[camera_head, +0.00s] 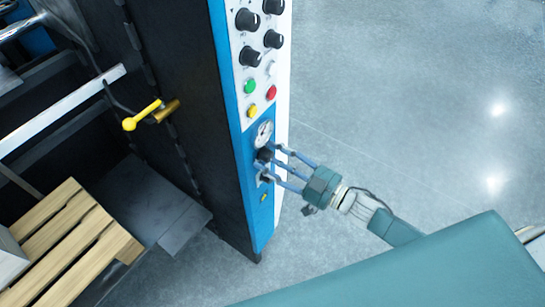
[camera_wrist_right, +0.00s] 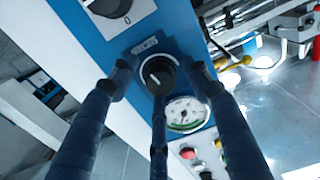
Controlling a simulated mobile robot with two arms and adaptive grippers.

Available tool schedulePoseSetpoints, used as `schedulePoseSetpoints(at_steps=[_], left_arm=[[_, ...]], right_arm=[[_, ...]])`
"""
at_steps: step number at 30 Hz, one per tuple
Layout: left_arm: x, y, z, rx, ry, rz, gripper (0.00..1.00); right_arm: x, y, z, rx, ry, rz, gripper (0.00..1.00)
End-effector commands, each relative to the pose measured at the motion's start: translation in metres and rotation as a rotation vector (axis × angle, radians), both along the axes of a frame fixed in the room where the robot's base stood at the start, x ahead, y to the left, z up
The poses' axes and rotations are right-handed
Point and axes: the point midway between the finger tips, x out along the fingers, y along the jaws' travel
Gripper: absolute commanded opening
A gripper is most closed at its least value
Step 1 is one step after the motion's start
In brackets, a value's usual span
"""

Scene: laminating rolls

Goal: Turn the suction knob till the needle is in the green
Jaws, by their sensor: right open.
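The black suction knob (camera_wrist_right: 157,76) sits on the blue panel, with a small label beside it. It also shows partly hidden behind my fingers in the head view (camera_head: 264,155). The round white gauge (camera_wrist_right: 186,114) is next to the knob and has a green band along its lower edge; I cannot make out clearly where its needle stands. The gauge shows in the head view (camera_head: 263,133) above the knob. My right gripper (camera_head: 267,163) is open, its fingers spread around the knob; I cannot tell whether they touch it. My left gripper is not in view.
Black knobs (camera_head: 248,19), a green button (camera_head: 250,86) and a red button (camera_head: 271,93) sit higher on the panel. A yellow-handled lever (camera_head: 143,115) sticks out on the left. A wooden pallet (camera_head: 75,245) lies lower left. The floor right of the machine is clear.

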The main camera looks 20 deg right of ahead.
Motion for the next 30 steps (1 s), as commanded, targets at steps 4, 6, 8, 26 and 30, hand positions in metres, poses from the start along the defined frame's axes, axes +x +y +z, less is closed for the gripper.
schedulePoseSetpoints(at_steps=[4,6,8,26,30], left_arm=[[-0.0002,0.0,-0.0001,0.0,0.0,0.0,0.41],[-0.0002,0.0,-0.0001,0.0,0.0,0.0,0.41],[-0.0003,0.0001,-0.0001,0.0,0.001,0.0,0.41],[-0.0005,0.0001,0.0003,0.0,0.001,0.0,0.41],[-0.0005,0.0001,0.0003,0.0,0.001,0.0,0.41]], right_arm=[[-0.0001,-0.0002,0.0,0.0,0.0,0.0,0.34],[-0.0001,-0.0003,0.0,0.0,0.0,0.0,0.2],[-0.0003,-0.0003,-0.0002,0.0,0.0,0.0,0.08],[-0.0006,-0.001,-0.0028,-0.127,-0.093,-0.001,0.03],[-0.0008,-0.0011,-0.0033,-0.127,-0.091,-0.001,0.41]])
